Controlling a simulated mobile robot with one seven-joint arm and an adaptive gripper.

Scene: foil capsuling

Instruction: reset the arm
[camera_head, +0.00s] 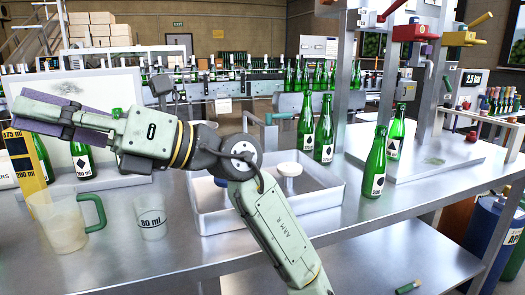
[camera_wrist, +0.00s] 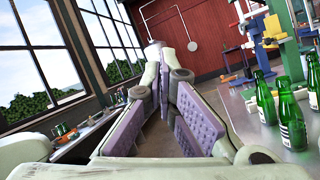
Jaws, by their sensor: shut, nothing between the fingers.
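My gripper (camera_head: 30,112) is at the upper left in the camera_head view, at the end of my arm reaching leftward above the metal table. In the camera_wrist view my gripper (camera_wrist: 164,62) shows its two pale fingers with purple ribbed pads, their tips together and nothing held. My pale green arm crosses the middle of the head view and hides part of the tray and the table behind it. The gripper is raised above a clear jug with a green handle (camera_head: 92,212) and is apart from it.
The metal table (camera_head: 330,240) bears a white tray (camera_head: 222,218), an 80 ml cup (camera_head: 152,227) and green bottles, one standing at the right (camera_head: 376,165). A press stand with a red head (camera_head: 416,33) rises at the right. The table's front right is mostly bare.

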